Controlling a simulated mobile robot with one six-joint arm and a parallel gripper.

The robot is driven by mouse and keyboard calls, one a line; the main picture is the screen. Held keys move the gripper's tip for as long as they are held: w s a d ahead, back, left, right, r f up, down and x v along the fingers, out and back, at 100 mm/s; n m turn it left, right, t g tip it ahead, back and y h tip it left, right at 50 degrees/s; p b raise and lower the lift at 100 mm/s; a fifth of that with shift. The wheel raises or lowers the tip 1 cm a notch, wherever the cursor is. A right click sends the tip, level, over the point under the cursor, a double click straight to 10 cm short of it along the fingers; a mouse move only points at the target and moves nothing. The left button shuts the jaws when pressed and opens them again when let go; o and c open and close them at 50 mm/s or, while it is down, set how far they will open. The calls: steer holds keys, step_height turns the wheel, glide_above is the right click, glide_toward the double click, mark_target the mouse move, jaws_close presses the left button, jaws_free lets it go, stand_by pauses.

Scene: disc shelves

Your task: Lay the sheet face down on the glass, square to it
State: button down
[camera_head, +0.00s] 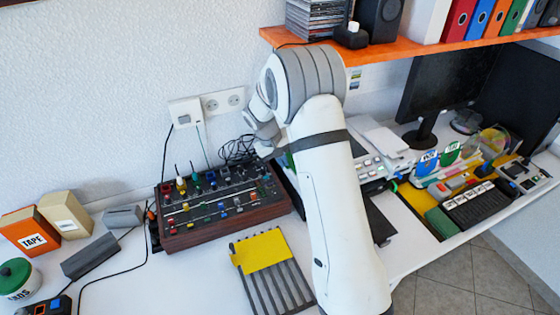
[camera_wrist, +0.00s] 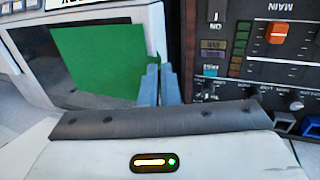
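The green sheet (camera_wrist: 95,62) is a plain green panel in the wrist view, over the dark glass (camera_wrist: 112,98) of a white-framed unit (camera_wrist: 156,22). It looks turned relative to the frame; I cannot tell whether it touches the glass. My gripper (camera_wrist: 160,75) has its two grey-blue fingers close together at the sheet's right edge, seemingly pinching it. In the head view my arm hides most of the sheet and the unit; a sliver of green (camera_head: 286,160) shows left of my arm. Which face is down cannot be told.
A wood-sided mixer (camera_head: 222,207) stands just left of my arm, with raised knobs and plugs. A slatted rack with a yellow piece (camera_head: 262,250) lies in front. An orange shelf (camera_head: 400,50) hangs above. A monitor (camera_head: 437,85) and a stationery tray (camera_head: 440,222) are at right.

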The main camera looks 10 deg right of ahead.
steer(key=c, duration=2.1)
jaws_free()
steer(key=shift+f, duration=0.1)
steer(key=shift+c, duration=0.2)
steer(key=o, duration=0.6)
steer(key=shift+c, duration=0.2)
steer(key=w+v, duration=0.1)
steer(key=v, duration=0.7)
steer(key=s+d+r+m+y, duration=0.1)
steer(key=s+r, duration=0.4)
steer(key=s, duration=0.3)
steer(key=s+d+r+y, duration=0.1)
steer(key=s+r, duration=0.4)
steer(key=s, duration=0.3)
steer(key=s+m+t+y, duration=0.1)
steer(key=s+t+y, duration=0.1)
steer(key=s, duration=1.6)
steer(key=shift+b, duration=0.45)
